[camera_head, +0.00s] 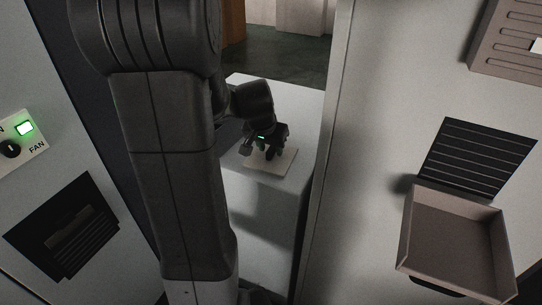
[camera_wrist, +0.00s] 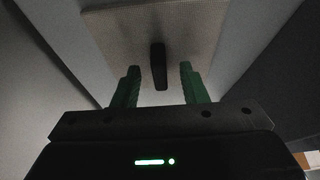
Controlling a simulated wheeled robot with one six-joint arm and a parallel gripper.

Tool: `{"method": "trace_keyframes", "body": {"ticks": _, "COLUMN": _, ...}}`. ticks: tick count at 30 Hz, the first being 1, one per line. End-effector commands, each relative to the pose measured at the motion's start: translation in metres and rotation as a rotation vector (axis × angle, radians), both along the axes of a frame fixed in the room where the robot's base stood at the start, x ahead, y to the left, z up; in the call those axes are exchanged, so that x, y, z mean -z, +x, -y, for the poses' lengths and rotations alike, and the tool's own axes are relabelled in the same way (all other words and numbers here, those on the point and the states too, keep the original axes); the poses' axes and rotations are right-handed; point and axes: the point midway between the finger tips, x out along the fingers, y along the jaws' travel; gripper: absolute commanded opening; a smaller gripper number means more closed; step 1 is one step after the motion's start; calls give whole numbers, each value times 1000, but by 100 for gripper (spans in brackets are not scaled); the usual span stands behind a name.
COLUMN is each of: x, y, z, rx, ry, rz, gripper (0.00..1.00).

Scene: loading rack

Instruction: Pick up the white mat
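The white mat (camera_head: 284,166) lies flat on top of a white block (camera_head: 243,178) in the head view. The mat fills the upper middle of the wrist view (camera_wrist: 115,38). A dark upright handle (camera_wrist: 158,58) stands near its middle. My gripper (camera_head: 271,154) is over the mat, pointing down, and hides part of it in the head view. In the wrist view my gripper (camera_wrist: 159,69) has its two green fingers apart, with the handle seen between them and clear space on both sides. I cannot tell how far the fingertips are above the mat.
A tall white panel (camera_head: 352,150) rises close to the right of the block. Farther right are an open tray (camera_head: 408,248), a dark slotted vent (camera_head: 478,158) and a ridged box (camera_head: 508,45). A panel with a lit green FAN switch (camera_head: 25,128) is at left.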

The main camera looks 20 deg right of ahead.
Motion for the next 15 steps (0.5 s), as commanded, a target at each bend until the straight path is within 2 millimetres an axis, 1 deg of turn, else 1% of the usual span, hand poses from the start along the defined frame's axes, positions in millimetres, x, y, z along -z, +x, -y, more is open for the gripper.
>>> {"method": "trace_keyframes", "body": {"ticks": 3, "x": 6, "y": 1, "z": 2, "rx": 0, "ry": 0, "rz": 0, "gripper": 39}}
{"method": "trace_keyframes", "body": {"ticks": 9, "x": 6, "y": 2, "z": 2, "rx": 0, "ry": -1, "rz": 1, "gripper": 39}}
{"method": "trace_keyframes", "body": {"ticks": 11, "x": 6, "y": 2, "z": 2, "rx": 0, "ry": -1, "rz": 1, "gripper": 29}}
{"method": "trace_keyframes", "body": {"ticks": 15, "x": 6, "y": 2, "z": 2, "rx": 0, "ry": -1, "rz": 1, "gripper": 2}}
